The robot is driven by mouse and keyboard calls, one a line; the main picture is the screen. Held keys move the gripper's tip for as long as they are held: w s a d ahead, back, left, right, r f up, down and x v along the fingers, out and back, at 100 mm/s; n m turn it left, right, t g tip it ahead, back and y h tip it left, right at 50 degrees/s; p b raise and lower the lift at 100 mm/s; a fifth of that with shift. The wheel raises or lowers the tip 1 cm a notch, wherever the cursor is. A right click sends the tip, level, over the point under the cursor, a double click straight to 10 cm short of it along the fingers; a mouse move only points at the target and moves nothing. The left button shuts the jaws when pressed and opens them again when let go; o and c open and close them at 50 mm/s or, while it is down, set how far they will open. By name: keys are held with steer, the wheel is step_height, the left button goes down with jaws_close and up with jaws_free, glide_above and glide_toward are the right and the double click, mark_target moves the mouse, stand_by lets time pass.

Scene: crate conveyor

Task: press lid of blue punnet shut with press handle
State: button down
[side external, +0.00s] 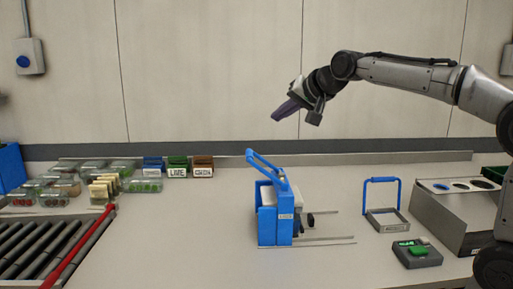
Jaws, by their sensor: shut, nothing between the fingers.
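A blue press (267,222) stands at the middle of the table. Its blue press handle (265,166) is raised and tilts up to the left. A pale part shows behind the press's front wall; I cannot tell whether it is a punnet or its lid. No blue punnet can be made out for certain; a small blue container (153,161) stands at the back left beside a green and a brown one. My gripper (276,116), with dark purple fingers, is shut and empty. It is high above the table, above the press handle and clear of it, pointing down to the left.
Several clear punnets (92,164) stand at the back left, behind a roller conveyor (40,250) with a red bar (85,250). Right of the press are a blue-handled frame (386,222), a grey box with a green button (417,254) and a metal dispenser (452,215). The front left-centre table is clear.

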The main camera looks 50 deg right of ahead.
steer(key=w+d+f+m+g, duration=0.1)
steer(key=w+d+f, duration=0.2)
steer(key=d, duration=0.3)
steer(key=shift+w+f+h, duration=0.35)
steer(key=shift+w+h, duration=0.05)
steer(key=shift+w, duration=0.45)
glide_toward(251, 151)
steer(key=w+d, duration=0.3)
steer(key=shift+w+a+f, duration=0.3)
steer(key=shift+a+f, duration=0.05)
steer(key=shift+f, duration=0.25)
steer(key=shift+w+a+f, duration=0.3)
steer(key=shift+a+f, duration=0.05)
steer(key=shift+f, duration=0.3)
steer(key=shift+w+a+f, duration=0.2)
steer(key=shift+f, duration=0.3)
